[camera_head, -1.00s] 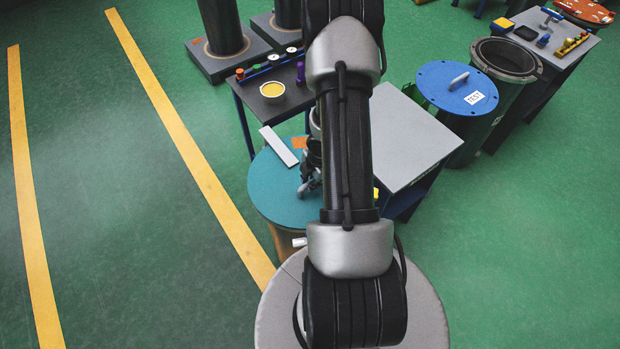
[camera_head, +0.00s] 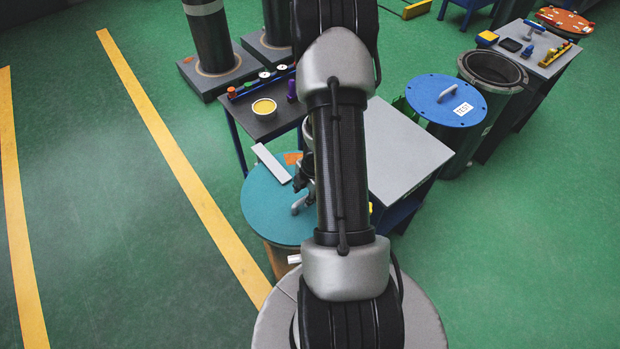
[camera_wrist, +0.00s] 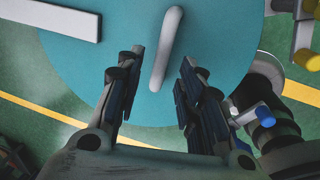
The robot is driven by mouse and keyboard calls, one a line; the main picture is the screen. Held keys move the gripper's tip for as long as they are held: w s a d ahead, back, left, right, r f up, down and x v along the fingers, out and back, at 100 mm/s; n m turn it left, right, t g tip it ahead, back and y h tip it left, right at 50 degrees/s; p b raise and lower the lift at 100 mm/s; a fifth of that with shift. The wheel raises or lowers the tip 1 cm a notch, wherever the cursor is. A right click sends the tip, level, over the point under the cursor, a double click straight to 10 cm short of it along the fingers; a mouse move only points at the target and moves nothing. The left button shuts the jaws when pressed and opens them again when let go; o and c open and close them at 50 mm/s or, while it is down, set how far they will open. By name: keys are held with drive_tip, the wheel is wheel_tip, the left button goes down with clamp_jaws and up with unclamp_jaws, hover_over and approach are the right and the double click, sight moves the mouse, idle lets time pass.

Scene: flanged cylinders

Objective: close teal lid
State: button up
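The teal lid (camera_head: 262,212) is a round disc at the centre left in the head view, partly hidden behind my arm. In the wrist view the teal lid (camera_wrist: 110,65) fills the upper middle. Its light grey handle (camera_wrist: 167,48) stands between and just ahead of my fingertips. The handle also shows in the head view (camera_head: 298,205). My gripper (camera_wrist: 160,68) is open, with one finger on each side of the handle's near end, and holds nothing. I cannot tell its exact height above the lid. In the head view my gripper is mostly hidden by my arm.
A white bar (camera_head: 271,163) and an orange patch (camera_head: 292,158) are on the lid's far side. A blue lid (camera_head: 446,100) is farther right. Floor at left is clear.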

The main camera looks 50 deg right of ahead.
wheel_tip(320, 180, up, 9)
drive_tip(key=s, duration=0.1)
drive_tip(key=shift+s+a, duration=0.25)
drive_tip(key=shift+s, duration=0.1)
idle(0.3)
idle(0.3)
